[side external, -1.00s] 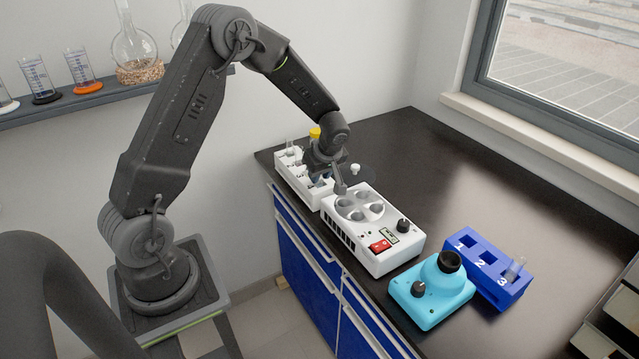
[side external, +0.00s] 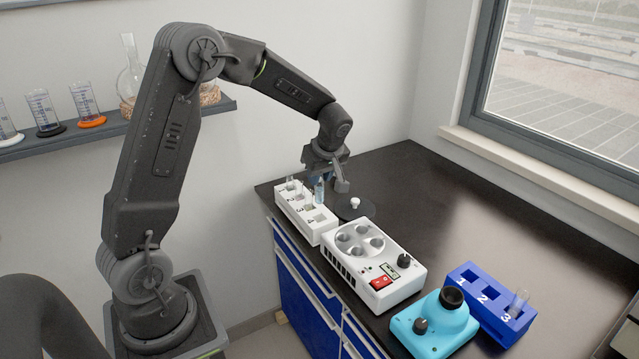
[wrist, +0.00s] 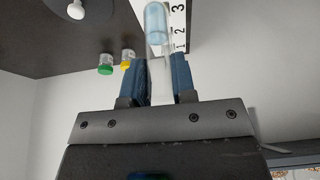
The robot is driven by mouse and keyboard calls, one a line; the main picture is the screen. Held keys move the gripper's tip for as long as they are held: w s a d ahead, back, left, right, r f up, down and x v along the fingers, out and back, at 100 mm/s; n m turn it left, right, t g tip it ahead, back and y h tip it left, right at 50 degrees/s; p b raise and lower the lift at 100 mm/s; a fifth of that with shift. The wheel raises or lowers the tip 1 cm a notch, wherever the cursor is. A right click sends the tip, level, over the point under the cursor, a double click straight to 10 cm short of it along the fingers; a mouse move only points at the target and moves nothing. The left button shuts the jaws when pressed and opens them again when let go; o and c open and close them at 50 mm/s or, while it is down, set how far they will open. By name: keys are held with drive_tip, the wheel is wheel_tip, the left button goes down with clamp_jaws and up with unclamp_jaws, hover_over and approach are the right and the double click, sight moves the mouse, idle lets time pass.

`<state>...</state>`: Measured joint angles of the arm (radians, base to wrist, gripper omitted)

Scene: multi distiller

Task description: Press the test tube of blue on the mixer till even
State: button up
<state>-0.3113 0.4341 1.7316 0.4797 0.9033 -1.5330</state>
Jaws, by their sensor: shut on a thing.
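My gripper (side external: 319,180) is shut on a clear test tube (side external: 319,190) with blue liquid and holds it above the white numbered rack (side external: 320,237). In the wrist view, the tube (wrist: 157,25) stands out between the blue fingers (wrist: 161,80), its blue end away from the gripper. The mixer appears to be the cyan device (side external: 440,330) with a black cup (side external: 451,298) on top and a dark knob, at the front right, well away from my gripper.
A white machine (side external: 385,290) with round wells stands between the rack and the cyan device. A blue rack (side external: 467,285) holds a tube (side external: 517,303) in slot 3. A white-topped knob (side external: 355,202) stands behind the white machine. The black bench is clear at the back right.

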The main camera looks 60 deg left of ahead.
drive_tip(key=shift+o, duration=1.4)
drive_tip(key=shift+c, duration=1.4)
drive_tip(key=w+d+r+m+t, duration=0.15)
drive_tip(key=w+d, duration=0.25)
drive_tip(key=d, duration=0.4)
drive_tip(key=w+d+r+m, duration=0.1)
drive_tip(key=w+d+m, duration=0.2)
drive_tip(key=d, duration=0.5)
drive_tip(key=s+d+f+m+t+h, duration=0.1)
drive_tip(key=d+m, duration=0.3)
drive_tip(key=d, duration=1.8)
drive_tip(key=shift+f+t, duration=0.35)
drive_tip(key=shift+t, duration=0.1)
drive_tip(key=shift+f+m+h, duration=0.25)
drive_tip(key=shift+f+h, duration=0.05)
drive_tip(key=shift+f, duration=0.9)
